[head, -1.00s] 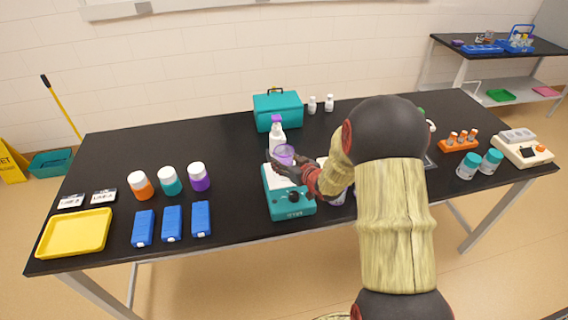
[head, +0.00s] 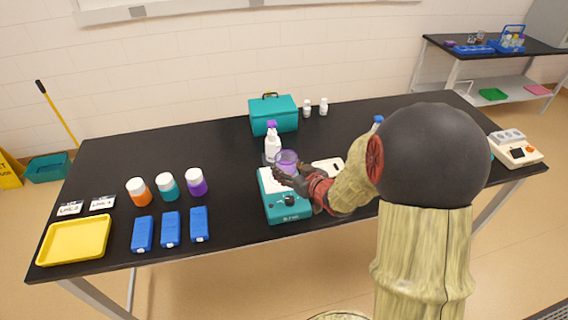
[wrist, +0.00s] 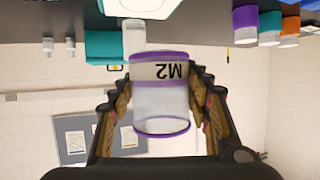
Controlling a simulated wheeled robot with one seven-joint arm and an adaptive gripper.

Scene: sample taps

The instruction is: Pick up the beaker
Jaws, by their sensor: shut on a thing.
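The beaker (head: 287,159) is clear with a purple rim and sits between the fingers of my gripper (head: 287,174), above the teal device with a white top. In the wrist view the beaker (wrist: 160,102) shows purple rings and a white band marked M2, upside down in that picture. The fingers of my gripper (wrist: 160,100) press on it from both sides. In the head view the beaker's lower part is partly hidden by the fingers. Whether its base touches the device top is hard to tell.
The teal device (head: 287,213) stands below the beaker. A white spray bottle (head: 272,146) stands close behind. A teal box (head: 274,114) is farther back. Blue cases, capped jars and a yellow tray (head: 74,240) are at the left. My arm hides part of the table's right side.

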